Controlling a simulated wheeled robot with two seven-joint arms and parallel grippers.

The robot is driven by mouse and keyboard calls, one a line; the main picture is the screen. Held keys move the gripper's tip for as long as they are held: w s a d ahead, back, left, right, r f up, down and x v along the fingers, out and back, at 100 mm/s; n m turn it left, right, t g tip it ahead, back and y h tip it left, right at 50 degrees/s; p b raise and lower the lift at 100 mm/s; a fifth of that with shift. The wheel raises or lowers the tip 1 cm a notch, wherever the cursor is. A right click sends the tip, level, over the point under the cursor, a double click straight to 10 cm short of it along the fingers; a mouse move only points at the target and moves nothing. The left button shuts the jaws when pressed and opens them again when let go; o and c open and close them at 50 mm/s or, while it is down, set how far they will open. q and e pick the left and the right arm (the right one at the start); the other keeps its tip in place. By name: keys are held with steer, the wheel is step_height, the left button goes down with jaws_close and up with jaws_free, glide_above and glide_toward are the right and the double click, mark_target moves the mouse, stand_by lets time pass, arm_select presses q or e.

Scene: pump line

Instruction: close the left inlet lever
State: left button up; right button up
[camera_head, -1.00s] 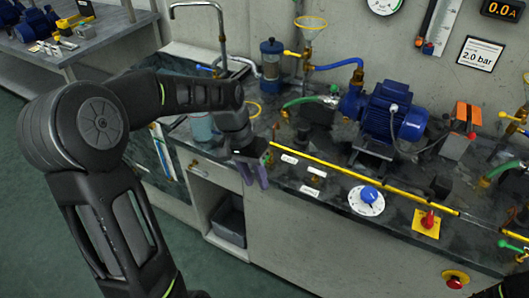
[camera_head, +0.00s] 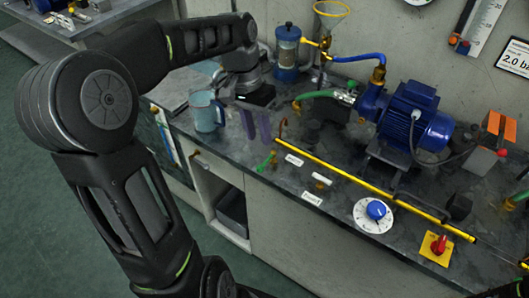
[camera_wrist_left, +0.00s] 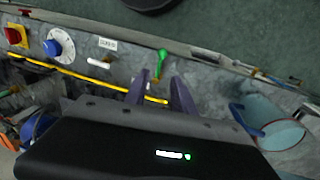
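A small lever with a green handle (camera_head: 267,161) stands near the counter's front edge, at the left end of a yellow pipe; I take it for the left inlet lever. It also shows in the left wrist view (camera_wrist_left: 161,62), just beyond my fingertips. My left gripper (camera_head: 252,137), with purple fingers, points down over the counter behind and left of the lever. The fingers are apart with nothing between them; the left wrist view (camera_wrist_left: 157,82) shows the gap too. I cannot see them touching the lever. My right gripper is not in view.
A pale blue jug (camera_head: 206,113) stands left of the gripper. A green hose (camera_head: 318,94) and a blue pump (camera_head: 414,117) are behind. The yellow pipe (camera_head: 360,181) runs rightward past a blue-knobbed dial (camera_head: 375,214) and a red knob on a yellow plate (camera_head: 437,246).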

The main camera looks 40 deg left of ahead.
mark_target(265, 162)
arm_select(q)
steer(key=f, duration=0.2)
steer(key=d+f, duration=0.1)
steer(key=f, duration=0.4)
steer(key=shift+d+f, duration=0.3)
jaws_close()
stand_by(1.2)
